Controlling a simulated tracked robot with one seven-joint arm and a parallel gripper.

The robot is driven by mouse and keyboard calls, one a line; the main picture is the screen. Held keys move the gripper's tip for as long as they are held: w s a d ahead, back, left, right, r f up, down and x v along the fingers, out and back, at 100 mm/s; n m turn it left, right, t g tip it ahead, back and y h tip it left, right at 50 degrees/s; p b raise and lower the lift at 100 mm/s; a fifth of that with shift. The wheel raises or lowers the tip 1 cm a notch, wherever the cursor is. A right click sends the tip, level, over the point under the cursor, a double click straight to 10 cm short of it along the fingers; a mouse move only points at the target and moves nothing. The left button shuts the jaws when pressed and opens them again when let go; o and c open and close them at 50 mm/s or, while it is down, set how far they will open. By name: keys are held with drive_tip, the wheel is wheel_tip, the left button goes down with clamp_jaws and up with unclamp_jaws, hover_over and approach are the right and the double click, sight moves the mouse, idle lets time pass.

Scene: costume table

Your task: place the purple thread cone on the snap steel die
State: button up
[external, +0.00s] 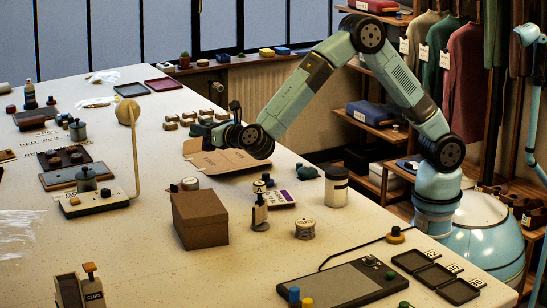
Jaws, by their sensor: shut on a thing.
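My gripper (211,136) is at the end of the outstretched arm, above the brown flat cardboard (228,161) near the table's far right edge. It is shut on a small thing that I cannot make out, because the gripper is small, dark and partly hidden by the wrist. I cannot pick out a purple thread cone anywhere in view. I cannot tell for sure which piece is the snap steel die. A small silver cylinder (190,184) and a metal stand-like piece (260,213) stand on the table nearer the camera than the gripper.
A closed brown box (200,217) stands mid-table. Near it are a tin (305,229), a white jar (336,187) and a purple-and-white card (280,199). A lamp-like stand (134,150) rises at left. A dark panel (343,284) and small trays (440,275) lie at front right.

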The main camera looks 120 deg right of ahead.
drive_tip(key=w+f, duration=0.2)
drive_tip(key=w+d+f, duration=0.1)
drive_tip(key=w+f, duration=0.1)
drive_tip(key=w+d+f, duration=0.1)
drive_tip(key=w+f, duration=0.1)
drive_tip(key=shift+f, duration=0.4)
wheel_tip(320, 180, down, 3)
drive_tip(key=shift+r, duration=0.1)
drive_tip(key=o, duration=1)
drive_tip(key=shift+a, duration=0.1)
